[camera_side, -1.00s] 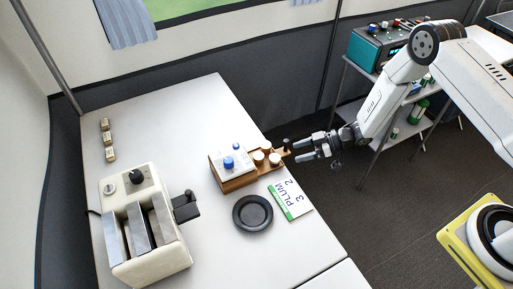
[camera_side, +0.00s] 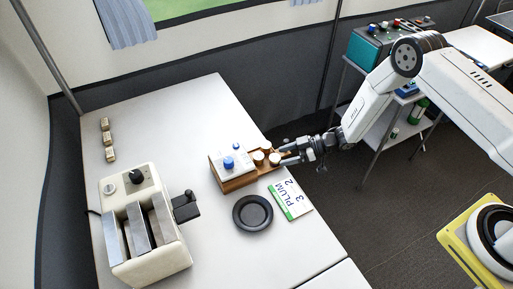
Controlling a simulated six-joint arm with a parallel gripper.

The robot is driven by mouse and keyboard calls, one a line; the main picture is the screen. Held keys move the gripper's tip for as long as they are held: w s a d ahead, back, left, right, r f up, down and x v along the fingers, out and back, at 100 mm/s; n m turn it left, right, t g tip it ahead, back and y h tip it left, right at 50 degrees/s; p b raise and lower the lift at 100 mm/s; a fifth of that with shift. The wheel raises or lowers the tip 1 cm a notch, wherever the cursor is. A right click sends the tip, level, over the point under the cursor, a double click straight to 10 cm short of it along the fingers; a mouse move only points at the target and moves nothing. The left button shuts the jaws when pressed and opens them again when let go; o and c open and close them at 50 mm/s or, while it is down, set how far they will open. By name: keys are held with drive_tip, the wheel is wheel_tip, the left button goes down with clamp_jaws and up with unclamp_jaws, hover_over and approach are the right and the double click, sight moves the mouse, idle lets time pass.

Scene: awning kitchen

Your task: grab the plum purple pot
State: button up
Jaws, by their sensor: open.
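No pot shows a clear plum purple colour at this size. Two small round pots with pale tops stand in a wooden tray (camera_side: 238,184) on the white table, a left one (camera_side: 258,157) and a right one (camera_side: 274,159). My gripper (camera_side: 284,155) is open at the tray's right end, its fingertips close beside the right pot. I cannot tell whether the fingers are around that pot or touch it. The fingers partly cover the tray's right end.
A dark round plate (camera_side: 253,213) lies in front. A cream toaster-like machine (camera_side: 150,225) stands at the left, with small blocks (camera_side: 108,140) behind it. The table's back middle is clear.

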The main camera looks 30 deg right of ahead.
sight(276, 157)
drive_tip(key=shift+x, duration=1.55)
clamp_jaws()
drive_tip(key=shift+r, duration=0.1)
drive_tip(key=shift+w+r, duration=0.1)
drive_tip(key=shift+r, duration=0.85)
drive_tip(key=s+d+r, duration=0.3)
drive_tip(key=s+r, duration=0.8)
drive_tip(key=s, duration=0.2)
drive_tip(key=shift+s+d, duration=0.25)
drive_tip(key=shift+s, duration=0.1)
